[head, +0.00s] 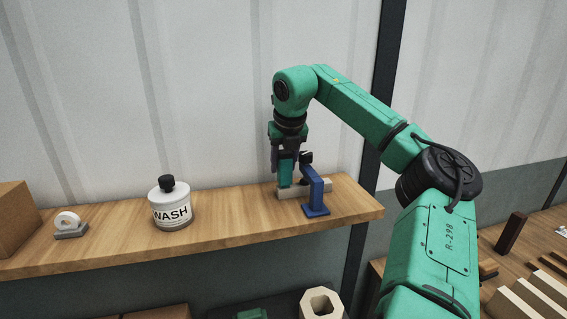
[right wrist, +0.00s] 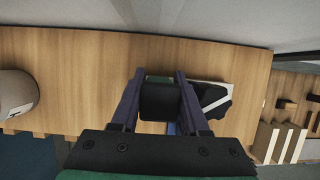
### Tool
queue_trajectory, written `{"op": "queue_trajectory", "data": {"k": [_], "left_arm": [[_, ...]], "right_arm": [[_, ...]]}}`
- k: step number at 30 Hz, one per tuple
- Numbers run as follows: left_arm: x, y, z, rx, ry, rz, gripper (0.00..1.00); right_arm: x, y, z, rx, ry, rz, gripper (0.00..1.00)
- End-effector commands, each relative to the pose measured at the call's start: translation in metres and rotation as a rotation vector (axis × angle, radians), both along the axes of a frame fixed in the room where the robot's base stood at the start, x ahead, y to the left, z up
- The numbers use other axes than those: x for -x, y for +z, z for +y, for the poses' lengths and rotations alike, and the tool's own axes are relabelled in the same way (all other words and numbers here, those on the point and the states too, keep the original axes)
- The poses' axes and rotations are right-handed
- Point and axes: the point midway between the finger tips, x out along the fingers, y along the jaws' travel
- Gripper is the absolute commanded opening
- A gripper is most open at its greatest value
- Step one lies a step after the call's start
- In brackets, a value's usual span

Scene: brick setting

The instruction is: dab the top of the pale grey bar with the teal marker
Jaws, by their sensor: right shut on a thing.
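The pale grey bar (head: 326,186) lies on the wooden shelf, held by a blue clamp (head: 317,192) with a black knob. The bar also shows in part in the right wrist view (right wrist: 224,104). My right gripper (head: 287,160) is shut on the teal marker (head: 286,174), which points down at the left end of the bar. I cannot tell whether its lower end touches the bar. In the right wrist view, the marker's dark end (right wrist: 160,102) sits between the two fingers and hides what is below. My left gripper is not in view.
A tape roll on a grey base (head: 69,224) and a brown box (head: 17,217) are farther left. The shelf between bottle and bar is clear. Below are a cream hexagonal piece (head: 321,304) and other parts.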

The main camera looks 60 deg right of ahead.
Motion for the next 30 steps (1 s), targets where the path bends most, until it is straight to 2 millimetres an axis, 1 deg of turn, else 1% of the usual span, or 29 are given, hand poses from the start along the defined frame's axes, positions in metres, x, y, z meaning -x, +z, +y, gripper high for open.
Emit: {"op": "queue_trajectory", "data": {"k": [3, 7, 9, 18, 21, 30], "left_arm": [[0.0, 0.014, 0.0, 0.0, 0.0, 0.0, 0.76], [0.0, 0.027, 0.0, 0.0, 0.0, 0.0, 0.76], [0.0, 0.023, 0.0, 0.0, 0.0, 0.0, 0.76], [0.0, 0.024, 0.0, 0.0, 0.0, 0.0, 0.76], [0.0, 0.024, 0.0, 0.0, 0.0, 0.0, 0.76], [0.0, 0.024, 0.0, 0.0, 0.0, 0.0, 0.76]], "right_arm": [[0.0, 0.014, 0.0, -0.001, 0.0, 0.004, 0.09], [0.0, 0.028, 0.0, -0.001, 0.0, 0.003, 0.09], [0.001, 0.031, -0.001, 0.002, -0.003, 0.004, 0.09], [0.0, 0.06, -0.001, 0.002, -0.003, 0.002, 0.09], [0.0, 0.067, 0.0, 0.001, -0.001, 0.001, 0.09], [0.0, 0.069, 0.0, 0.0, 0.0, 0.0, 0.09]]}}
